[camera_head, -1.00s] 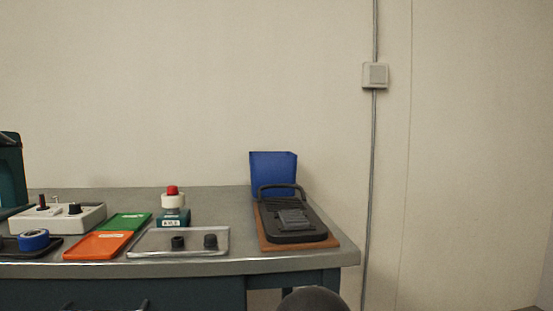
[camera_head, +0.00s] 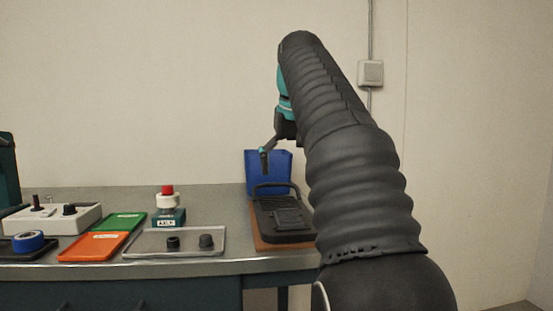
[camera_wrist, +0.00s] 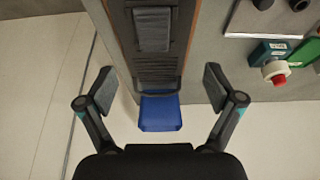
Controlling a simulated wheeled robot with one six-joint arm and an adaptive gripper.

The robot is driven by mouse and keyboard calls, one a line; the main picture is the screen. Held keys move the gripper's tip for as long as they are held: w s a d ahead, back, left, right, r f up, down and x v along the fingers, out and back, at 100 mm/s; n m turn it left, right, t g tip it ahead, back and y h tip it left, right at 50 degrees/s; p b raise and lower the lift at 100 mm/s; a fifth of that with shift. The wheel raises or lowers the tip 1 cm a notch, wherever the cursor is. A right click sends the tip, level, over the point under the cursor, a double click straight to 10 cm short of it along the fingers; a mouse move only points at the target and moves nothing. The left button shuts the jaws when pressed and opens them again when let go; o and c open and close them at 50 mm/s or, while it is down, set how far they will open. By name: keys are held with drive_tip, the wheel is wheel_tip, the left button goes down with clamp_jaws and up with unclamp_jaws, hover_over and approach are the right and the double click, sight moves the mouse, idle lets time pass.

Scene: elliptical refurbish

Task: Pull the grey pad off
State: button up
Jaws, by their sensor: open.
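The grey pad (camera_head: 287,217) lies on top of a black pedal-like plate (camera_head: 292,236) with a black loop handle at its far end. The plate rests on a brown board (camera_head: 262,243) at the right end of the bench. In the wrist view the pad (camera_wrist: 152,30) shows at the top, between and beyond the fingers. My gripper (camera_wrist: 160,90) is open and empty, apart from the pad. In the head view one finger of my gripper (camera_head: 264,154) shows in front of the blue bin, above the plate. My arm hides the right side of the plate.
A blue bin (camera_head: 282,170) stands behind the plate; it also shows in the wrist view (camera_wrist: 160,114). To the left are a clear tray (camera_head: 150,243) with two black knobs, a red-button unit (camera_head: 168,205), green (camera_head: 122,222) and orange trays (camera_head: 92,247), and a control box (camera_head: 55,219).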

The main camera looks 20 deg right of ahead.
sight(288, 214)
drive_tip(key=b+x, duration=0.2)
drive_tip(key=x, duration=0.2)
drive_tip(key=d+b+x, duration=0.1)
drive_tip(key=b+x, duration=0.1)
drive_tip(key=x, duration=0.2)
drive_tip(key=b+x, duration=0.2)
drive_tip(key=x, duration=0.3)
drive_tip(key=shift+w+d+r, duration=0.15)
drive_tip(key=shift+w+d, duration=0.1)
drive_tip(key=shift+w, duration=0.15)
drive_tip(key=c, duration=1.6)
drive_tip(key=shift+r+p, duration=0.2)
drive_tip(key=shift+p, duration=0.1)
drive_tip(key=shift+r+p, duration=2.4)
drive_tip(key=shift+p, duration=0.25)
